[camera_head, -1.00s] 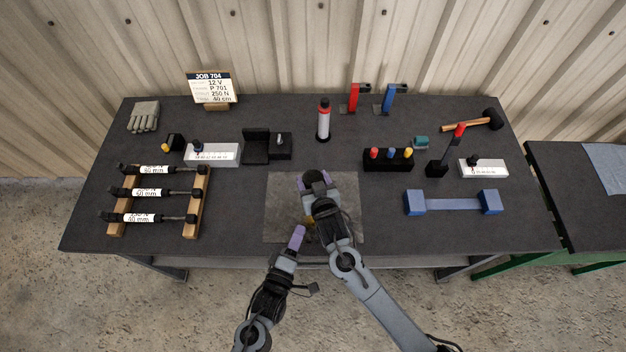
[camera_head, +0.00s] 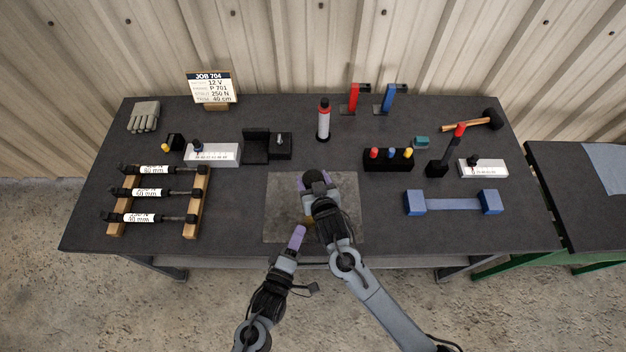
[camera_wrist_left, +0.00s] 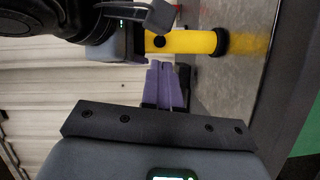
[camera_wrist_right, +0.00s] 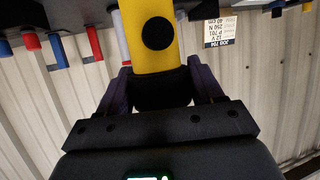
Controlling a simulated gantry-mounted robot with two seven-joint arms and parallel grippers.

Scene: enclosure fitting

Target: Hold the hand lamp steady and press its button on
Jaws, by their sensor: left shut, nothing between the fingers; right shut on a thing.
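The hand lamp is yellow with a round black button (camera_wrist_right: 158,33); its yellow body (camera_wrist_right: 150,60) rises from between my right fingers in the right wrist view. My right gripper (camera_wrist_right: 163,85) is shut on the lamp's black section. In the head view it is above the grey mat and hides most of the lamp. In the left wrist view the lamp (camera_wrist_left: 195,42) lies across the picture, its button facing that camera. My left gripper (camera_wrist_left: 166,75) is shut and empty, its purple fingertips just beside the lamp near the button. I cannot tell whether they touch. In the head view the left gripper (camera_head: 299,231) is below the right.
The grey mat (camera_head: 280,200) lies at the front middle of the table. A rack of labelled cylinders (camera_head: 202,205) stands left. A block with coloured knobs (camera_head: 388,164) and a blue bar-shaped piece (camera_head: 453,204) are right. A red-topped bottle (camera_head: 323,122) stands behind.

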